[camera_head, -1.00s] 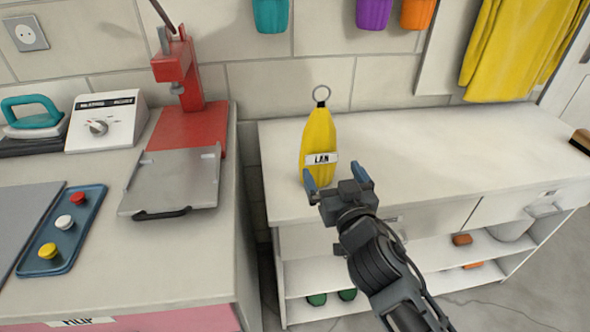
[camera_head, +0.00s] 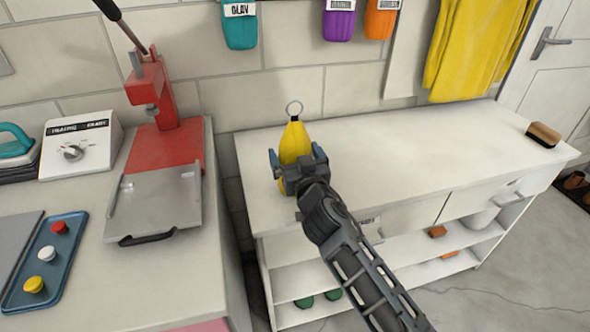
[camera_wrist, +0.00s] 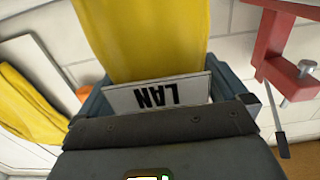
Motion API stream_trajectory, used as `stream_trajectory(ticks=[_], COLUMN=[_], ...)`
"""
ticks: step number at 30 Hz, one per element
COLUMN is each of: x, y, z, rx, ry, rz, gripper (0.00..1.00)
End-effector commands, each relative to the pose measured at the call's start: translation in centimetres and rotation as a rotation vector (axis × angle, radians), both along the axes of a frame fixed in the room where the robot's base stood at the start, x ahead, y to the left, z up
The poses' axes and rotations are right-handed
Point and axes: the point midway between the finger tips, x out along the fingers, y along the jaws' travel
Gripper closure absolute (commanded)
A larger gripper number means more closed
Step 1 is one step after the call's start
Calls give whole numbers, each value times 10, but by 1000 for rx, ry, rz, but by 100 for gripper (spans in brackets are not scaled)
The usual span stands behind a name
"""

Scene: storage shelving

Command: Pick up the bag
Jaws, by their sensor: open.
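The yellow bag (camera_head: 294,141) stands upright on the white bench top, with a metal ring at its top. My gripper (camera_head: 297,160) is open in front of it, with one finger at each side of the bag, and hides its lower part.
The white bench (camera_head: 420,145) is mostly clear to the right, with a brown brush (camera_head: 543,134) at its far end. A red press (camera_head: 165,120) stands on the left counter. Teal, purple and orange bags hang on the wall above.

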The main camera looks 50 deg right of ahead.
Motion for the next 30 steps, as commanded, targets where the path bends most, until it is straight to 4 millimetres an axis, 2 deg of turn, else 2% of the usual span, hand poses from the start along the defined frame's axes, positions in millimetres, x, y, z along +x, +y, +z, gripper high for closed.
stream_trajectory(ticks=[4,30], x=[0,-1], y=[0,0], z=[0,0], rx=[0,-1], ry=[0,1], rz=[0,0], gripper=[1,83])
